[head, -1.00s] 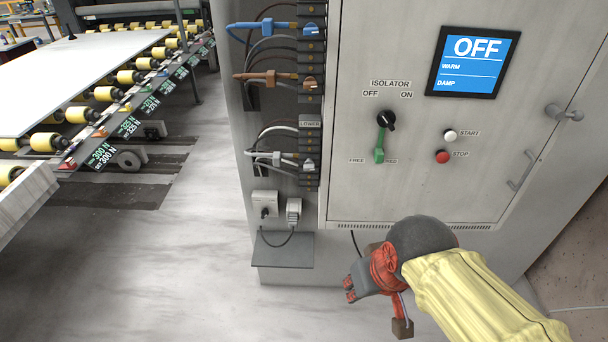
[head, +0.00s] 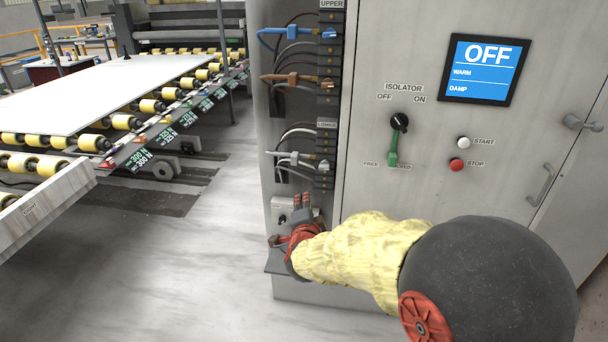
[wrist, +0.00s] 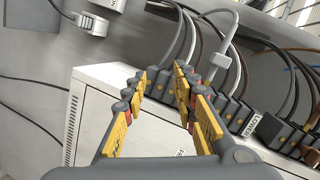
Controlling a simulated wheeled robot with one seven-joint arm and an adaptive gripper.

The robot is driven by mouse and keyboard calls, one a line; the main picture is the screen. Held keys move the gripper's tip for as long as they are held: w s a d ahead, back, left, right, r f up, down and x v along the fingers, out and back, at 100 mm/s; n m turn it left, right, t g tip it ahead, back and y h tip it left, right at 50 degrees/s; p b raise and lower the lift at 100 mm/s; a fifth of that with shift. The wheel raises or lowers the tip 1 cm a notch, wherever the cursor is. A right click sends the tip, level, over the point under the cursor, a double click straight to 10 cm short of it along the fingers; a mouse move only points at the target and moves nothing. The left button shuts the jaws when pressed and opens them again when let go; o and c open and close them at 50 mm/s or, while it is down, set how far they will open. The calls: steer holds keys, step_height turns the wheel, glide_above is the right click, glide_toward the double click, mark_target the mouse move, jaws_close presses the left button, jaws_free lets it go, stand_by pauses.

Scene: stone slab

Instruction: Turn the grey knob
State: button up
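No plainly grey knob stands out. A pale grey box (head: 281,208) low on the cabinet's left side carries a small dark knob, now partly behind my gripper. The black isolator knob (head: 399,122) is on the door, between the OFF and ON labels, with a green handle (head: 393,150) below it. My gripper (head: 303,200) is in front of the box area, fingers upward. In the wrist view my gripper (wrist: 159,76) has its fingers apart with nothing held between them. A pale plug (wrist: 93,23) with a cable lies beyond them at upper left.
Blue, brown and white cable connectors line the terminal strip (head: 328,110) just above my gripper. A small grey shelf (head: 279,266) juts out below it. The door has a white start button (head: 464,143), red stop button (head: 457,165) and screen (head: 480,70) reading OFF.

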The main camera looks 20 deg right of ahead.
mark_target(322, 169)
steer(key=d+r+m+t+h, duration=0.1)
steer(key=d+r+m+h, duration=0.35)
steer(key=r, duration=0.35)
steer(key=shift+y, duration=0.55)
steer(key=b+x, duration=0.1)
steer(key=x, duration=0.5)
steer(key=shift+w+f, duration=0.1)
steer(key=shift+w, duration=0.2)
steer(key=shift+c, duration=1.1)
jaws_close()
